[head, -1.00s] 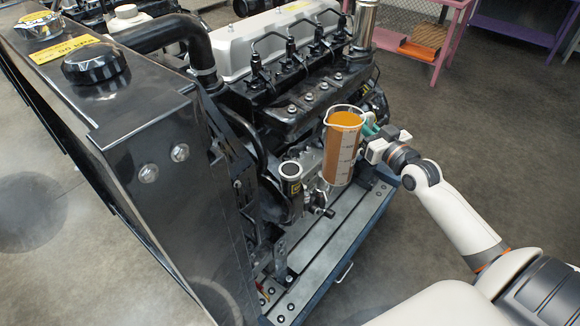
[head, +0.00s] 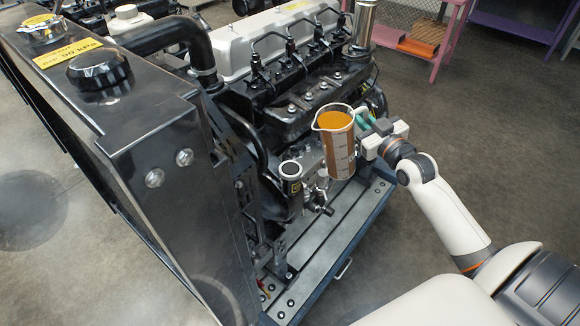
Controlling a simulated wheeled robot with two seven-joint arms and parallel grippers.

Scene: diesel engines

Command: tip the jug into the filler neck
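A clear jug (head: 340,150) full of orange-brown liquid is in front of the engine in the head view. Its open top leans slightly left and its spout points left. My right gripper (head: 364,127) is shut on the jug's right side, where the handle is; the fingers are partly hidden. The filler neck (head: 291,169) is a short, round, open-topped neck low on the engine's front side, to the left of and below the jug's rim. The jug is apart from the neck, and no liquid is seen pouring. My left gripper is out of view.
The black engine (head: 305,105) with its pale valve cover (head: 262,42) stands behind the jug. A tall dark radiator (head: 150,135) with a black cap (head: 100,70) is to the left. A grey frame rail (head: 335,235) runs below. Open floor lies to the right.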

